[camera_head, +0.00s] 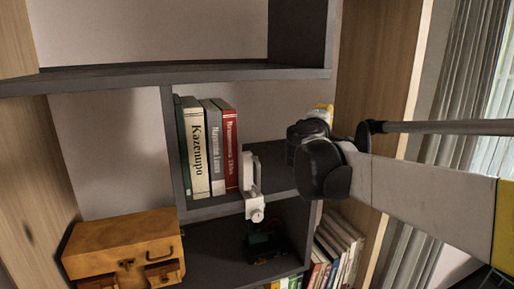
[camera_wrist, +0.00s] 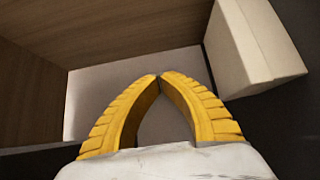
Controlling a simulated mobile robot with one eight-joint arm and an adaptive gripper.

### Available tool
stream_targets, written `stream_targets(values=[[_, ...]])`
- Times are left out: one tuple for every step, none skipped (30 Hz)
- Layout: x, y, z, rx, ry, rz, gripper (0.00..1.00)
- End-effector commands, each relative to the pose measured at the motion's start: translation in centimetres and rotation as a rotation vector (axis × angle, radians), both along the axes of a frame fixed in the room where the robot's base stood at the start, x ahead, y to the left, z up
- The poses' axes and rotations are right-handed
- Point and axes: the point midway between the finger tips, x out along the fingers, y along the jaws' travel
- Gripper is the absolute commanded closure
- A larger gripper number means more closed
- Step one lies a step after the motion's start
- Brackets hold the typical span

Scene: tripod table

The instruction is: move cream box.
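A cream box (camera_wrist: 250,48), pale and straight-edged, is at the upper right of the wrist view, on a dark shelf surface (camera_wrist: 285,110). My gripper (camera_wrist: 158,78) has two yellow ribbed fingers whose tips meet. Nothing shows between them. The box lies to the right of the fingertips, apart from them. In the head view my arm reaches in from the right to the middle shelf (camera_head: 275,180), and its dark joint hides most of the gripper. I cannot clearly make out the cream box there.
Several upright books (camera_head: 198,150) stand left on the middle shelf, with a white fixture (camera_head: 252,185) beside them. A wooden case (camera_head: 123,245) sits lower left. More books (camera_head: 338,245) stand below my arm. Wooden side panels (camera_head: 375,65) and the upper shelf (camera_head: 180,75) bound the space.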

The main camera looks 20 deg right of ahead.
Motion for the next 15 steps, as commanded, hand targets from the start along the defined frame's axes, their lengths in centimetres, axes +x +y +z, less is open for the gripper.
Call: stream_targets(values=[[0.0,1.3,0.2,0.0,0.0,0.005,1.0],[0.0,2.0,0.2,0.0,0.0,0.005,1.0],[0.0,2.8,0.2,0.0,0.0,0.005,1.0],[-0.1,3.5,0.2,0.0,0.0,0.005,1.0],[-0.1,4.2,0.2,0.0,0.0,0.005,1.0],[-0.1,5.0,0.2,0.0,0.0,0.005,1.0],[-0.1,5.7,0.2,0.0,0.0,0.005,1.0],[-0.2,6.4,0.2,0.0,0.0,0.005,1.0],[-0.2,6.9,-0.2,0.0,0.0,0.003,1.0],[-0.2,6.6,-1.1,0.0,0.0,-0.001,1.0],[-0.2,6.5,-1.8,0.0,0.0,-0.001,1.0],[-0.2,6.4,-2.7,0.0,0.0,-0.001,1.0],[-0.2,6.4,-3.4,0.0,0.0,-0.001,1.0],[-0.2,6.4,-4.1,0.0,0.0,-0.001,1.0],[-0.2,6.4,-5.0,0.0,0.0,-0.001,1.0]])
